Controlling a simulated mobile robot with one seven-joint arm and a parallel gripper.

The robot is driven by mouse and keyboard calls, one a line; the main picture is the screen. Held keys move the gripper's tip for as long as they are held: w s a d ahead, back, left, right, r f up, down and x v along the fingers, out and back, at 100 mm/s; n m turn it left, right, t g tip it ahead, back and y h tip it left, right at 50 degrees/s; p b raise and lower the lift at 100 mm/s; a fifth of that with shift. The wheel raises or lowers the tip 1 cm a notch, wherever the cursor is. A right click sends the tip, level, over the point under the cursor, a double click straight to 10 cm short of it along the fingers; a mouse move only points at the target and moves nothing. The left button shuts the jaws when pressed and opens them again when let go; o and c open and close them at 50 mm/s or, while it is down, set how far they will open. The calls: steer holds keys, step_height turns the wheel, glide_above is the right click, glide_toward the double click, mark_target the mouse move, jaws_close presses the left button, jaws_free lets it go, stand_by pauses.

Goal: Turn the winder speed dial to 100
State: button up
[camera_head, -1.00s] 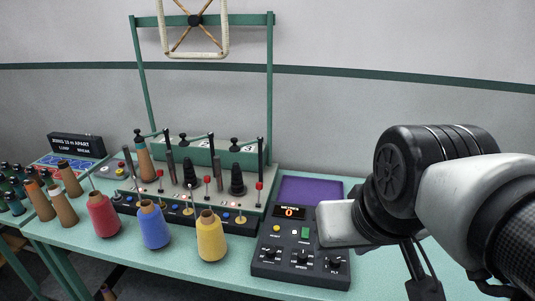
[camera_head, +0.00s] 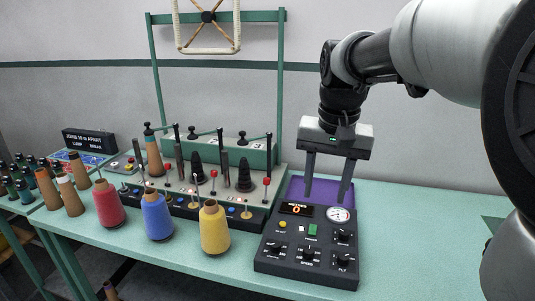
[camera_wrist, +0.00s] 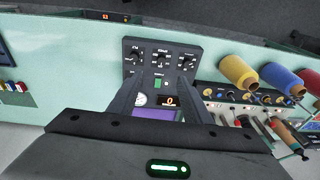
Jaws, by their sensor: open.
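The dark control box (camera_head: 262,262) stands at the front of the green table, with a lit display (camera_head: 296,209) reading 0. The speed dial (camera_head: 307,253) is the middle black knob of its front row, above the label "SPEED". It also shows in the wrist view (camera_wrist: 160,58); its exact setting is too small to read. My gripper (camera_head: 327,199) is open and empty, fingers pointing down over the back of the box, behind the dial and apart from it. In the wrist view its fingers (camera_wrist: 158,85) frame the green button.
Other knobs flank the dial (camera_head: 276,248), (camera_head: 342,259). A round gauge (camera_head: 340,214) and a green button (camera_head: 312,230) sit behind it. Yellow (camera_head: 215,232), blue and red cones stand left.

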steer(key=m+g+b, duration=0.1)
steer(key=g+b, duration=0.1)
glide_toward(309, 250)
step_height(309, 250, down, 8)
steer(key=shift+f+b, duration=0.15)
steer(key=shift+b, duration=0.9)
steer(key=c, duration=1)
